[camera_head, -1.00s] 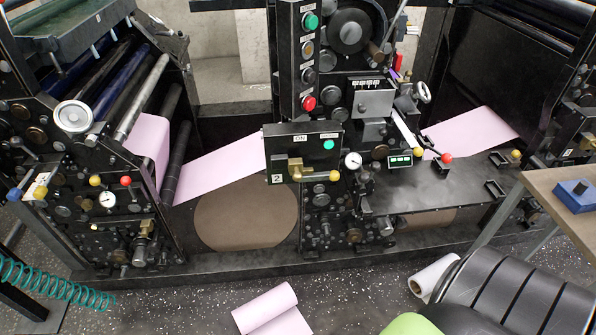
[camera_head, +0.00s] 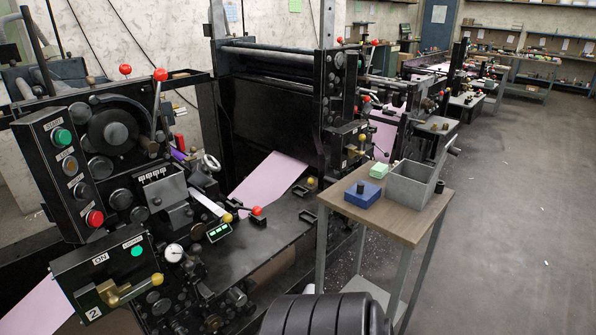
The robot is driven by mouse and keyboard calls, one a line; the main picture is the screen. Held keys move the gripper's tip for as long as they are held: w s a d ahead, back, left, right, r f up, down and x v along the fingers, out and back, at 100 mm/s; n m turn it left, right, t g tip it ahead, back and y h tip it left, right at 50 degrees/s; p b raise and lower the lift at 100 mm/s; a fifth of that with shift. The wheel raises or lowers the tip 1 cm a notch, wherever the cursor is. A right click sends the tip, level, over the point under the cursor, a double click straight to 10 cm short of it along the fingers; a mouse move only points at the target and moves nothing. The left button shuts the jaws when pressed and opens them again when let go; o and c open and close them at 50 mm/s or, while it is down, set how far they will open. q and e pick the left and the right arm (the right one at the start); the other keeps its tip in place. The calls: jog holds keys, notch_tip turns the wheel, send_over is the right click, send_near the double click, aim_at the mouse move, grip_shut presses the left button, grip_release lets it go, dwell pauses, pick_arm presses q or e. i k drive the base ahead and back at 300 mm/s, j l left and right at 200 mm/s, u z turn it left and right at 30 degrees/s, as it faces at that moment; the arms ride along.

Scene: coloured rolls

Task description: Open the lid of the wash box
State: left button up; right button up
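No box in view is marked as the wash box. A small green block (camera_head: 378,170) lies behind the blue box. I cannot tell which of these, if any, is the wash box. Neither of my grippers is in view.
The table (camera_head: 400,222) has thin grey legs. A black printing machine (camera_head: 120,190) with levers and pink paper fills the left. A black ribbed object (camera_head: 325,316) sits at the bottom. Open grey floor (camera_head: 515,240) lies at the right; shelves line the back.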

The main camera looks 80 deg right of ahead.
aim_at(363, 191)
jog(key=z, duration=2.95)
jog(key=i+j+z, duration=0.5)
jog(key=i+l, duration=0.05)
jog(key=l, duration=0.05)
